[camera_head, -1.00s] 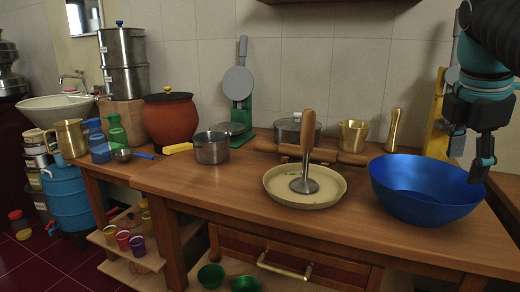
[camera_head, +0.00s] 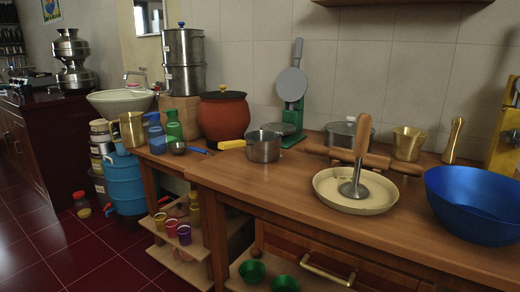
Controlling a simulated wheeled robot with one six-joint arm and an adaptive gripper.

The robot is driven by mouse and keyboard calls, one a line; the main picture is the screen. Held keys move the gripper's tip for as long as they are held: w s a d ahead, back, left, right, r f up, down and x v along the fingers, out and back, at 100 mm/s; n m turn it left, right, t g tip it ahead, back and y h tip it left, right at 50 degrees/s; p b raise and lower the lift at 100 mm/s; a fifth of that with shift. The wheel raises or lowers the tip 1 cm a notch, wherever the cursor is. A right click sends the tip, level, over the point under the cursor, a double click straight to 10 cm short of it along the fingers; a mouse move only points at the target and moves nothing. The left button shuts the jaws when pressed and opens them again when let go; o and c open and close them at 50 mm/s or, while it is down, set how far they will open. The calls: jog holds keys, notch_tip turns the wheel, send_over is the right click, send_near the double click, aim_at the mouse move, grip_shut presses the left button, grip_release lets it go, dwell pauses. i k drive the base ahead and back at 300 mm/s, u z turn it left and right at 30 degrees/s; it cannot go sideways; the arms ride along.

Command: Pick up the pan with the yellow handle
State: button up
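A small grey metal pan (camera_head: 263,147) stands upright on the wooden counter (camera_head: 290,185), near its front edge and left of the middle. Its yellow handle (camera_head: 232,144) points left, toward the round orange-brown pot (camera_head: 224,117). The pan's top is open, but its inside is mostly out of sight. My gripper is not in view, so its distance from the pan and its state cannot be seen.
A cream dish (camera_head: 355,192) with a wooden-handled masher (camera_head: 359,150) and a blue bowl (camera_head: 475,205) stand to the right. A green-based press (camera_head: 292,90) stands behind the pan. Dark red floor (camera_head: 60,245) is open at left.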

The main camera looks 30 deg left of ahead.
aim_at(262, 146)
jog(key=u, duration=2.5)
jog(key=k, duration=0.8)
jog(key=z, duration=0.95)
jog(key=i, duration=1)
